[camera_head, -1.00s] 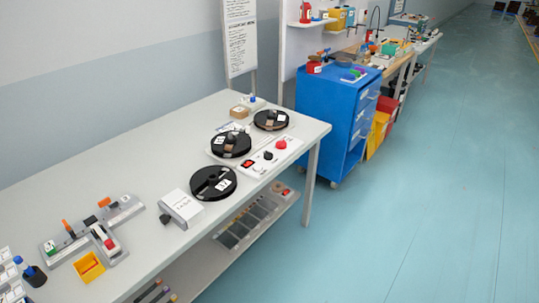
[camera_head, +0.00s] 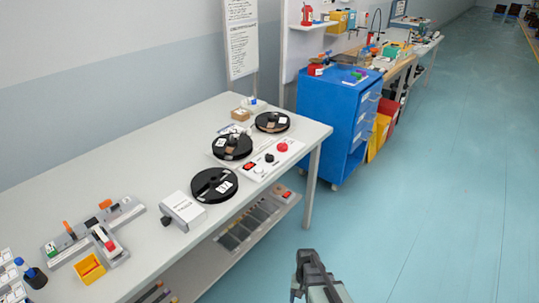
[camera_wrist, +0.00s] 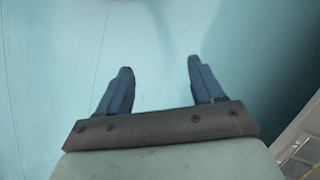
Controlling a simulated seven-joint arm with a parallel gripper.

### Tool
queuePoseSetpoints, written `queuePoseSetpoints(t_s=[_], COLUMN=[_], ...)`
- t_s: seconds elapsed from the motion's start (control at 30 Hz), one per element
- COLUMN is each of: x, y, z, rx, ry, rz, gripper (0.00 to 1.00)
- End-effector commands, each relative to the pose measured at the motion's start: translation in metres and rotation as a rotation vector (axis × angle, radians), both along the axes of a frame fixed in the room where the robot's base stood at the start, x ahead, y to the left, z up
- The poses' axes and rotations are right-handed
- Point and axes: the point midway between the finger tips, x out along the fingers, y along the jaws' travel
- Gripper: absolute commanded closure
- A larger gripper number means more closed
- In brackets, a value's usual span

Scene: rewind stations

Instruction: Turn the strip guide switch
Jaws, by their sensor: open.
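A white control panel (camera_head: 243,172) lies near the bench's front edge. It carries a red rocker switch (camera_head: 249,166), a black knob (camera_head: 269,158) and a red button (camera_head: 282,147). The labels are too small to read, so I cannot tell which control is the strip guide switch. In the head view my arm's end shows at the bottom, over the floor in front of the bench and apart from the panel.
Two black reels (camera_head: 232,147) stand behind the panel, and another black reel (camera_head: 214,185) lies to its left. A white box (camera_head: 184,208) with a dark knob sits farther left. A blue cabinet (camera_head: 335,110) stands beyond the bench (camera_head: 120,150). The floor (camera_head: 420,220) is clear.

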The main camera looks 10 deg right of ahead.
Motion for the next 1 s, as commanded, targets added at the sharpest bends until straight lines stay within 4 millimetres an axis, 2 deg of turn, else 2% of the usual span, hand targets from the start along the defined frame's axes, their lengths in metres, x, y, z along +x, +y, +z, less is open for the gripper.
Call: queuePoseSetpoints(t_s=[0.03,0.1,0.27,0.47,0.77,1.0], x=[0.024,0.050,0.109,0.179,0.277,0.345], y=[-0.002,-0.004,-0.010,-0.018,-0.033,-0.046], z=[0.006,0.018,0.048,0.095,0.184,0.269], rx=[-0.001,-0.003,-0.005,-0.003,0.007,0.022], ry=[-0.023,-0.048,-0.109,-0.183,-0.293,-0.380], rz=[-0.018,-0.044,-0.104,-0.177,-0.285,-0.369], gripper=[0.33,0.33,0.33,0.33,0.33,0.33])
